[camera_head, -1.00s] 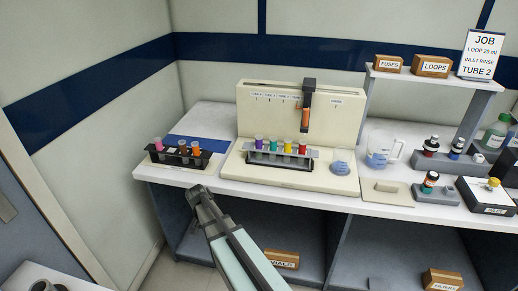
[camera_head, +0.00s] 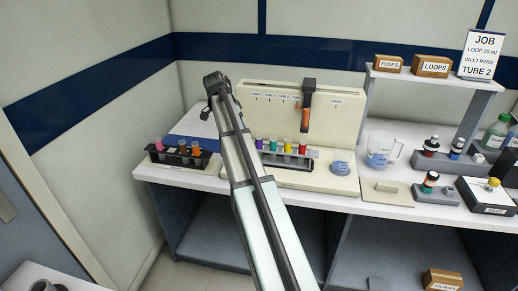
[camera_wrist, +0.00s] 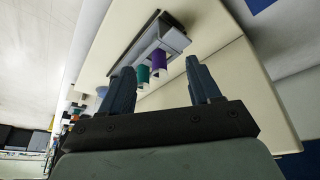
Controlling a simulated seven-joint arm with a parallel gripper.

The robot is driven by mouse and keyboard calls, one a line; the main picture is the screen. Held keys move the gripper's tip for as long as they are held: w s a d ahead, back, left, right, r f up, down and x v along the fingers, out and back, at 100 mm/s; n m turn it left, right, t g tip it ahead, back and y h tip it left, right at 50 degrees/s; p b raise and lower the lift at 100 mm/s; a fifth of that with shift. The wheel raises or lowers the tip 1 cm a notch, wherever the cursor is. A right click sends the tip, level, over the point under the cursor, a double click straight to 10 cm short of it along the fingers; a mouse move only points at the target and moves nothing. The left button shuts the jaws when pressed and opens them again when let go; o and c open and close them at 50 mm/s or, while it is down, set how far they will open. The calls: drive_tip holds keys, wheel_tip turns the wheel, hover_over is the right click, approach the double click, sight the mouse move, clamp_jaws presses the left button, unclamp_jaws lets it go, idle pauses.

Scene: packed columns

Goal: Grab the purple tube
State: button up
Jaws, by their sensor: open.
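The purple tube (camera_head: 259,143) stands at the left end of the rack (camera_head: 288,160) on the cream machine, next to a teal tube (camera_head: 273,144). My arm passes just left of it in the head view. In the wrist view, my gripper (camera_wrist: 160,67) is open and empty. The purple tube (camera_wrist: 158,60) shows beyond and between the fingers, about mid-gap. The teal tube (camera_wrist: 142,73) shows closer to the left finger. Neither tube appears gripped. In the head view the fingertips are not clear at the dark arm end.
Yellow (camera_head: 288,147) and red (camera_head: 303,149) tubes stand in the same rack. A black rack (camera_head: 180,160) with several tubes is at the left. The upright cream panel (camera_head: 335,115) backs the machine. A beaker (camera_head: 381,150) stands to the right.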

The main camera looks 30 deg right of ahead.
sight(258, 137)
drive_tip(key=d+r+m, duration=0.1)
drive_tip(key=d+r, duration=0.3)
drive_tip(key=x, duration=0.8)
drive_tip(key=shift+d+f, duration=0.15)
drive_tip(key=shift+f, duration=0.15)
drive_tip(key=shift+s+d+x, duration=0.1)
drive_tip(key=shift+x, duration=1.25)
drive_tip(key=shift+s+d+x, duration=0.1)
drive_tip(key=shift+s+x, duration=0.05)
drive_tip(key=shift+x, duration=1.2)
drive_tip(key=shift+r, duration=0.1)
drive_tip(key=c, duration=1.1)
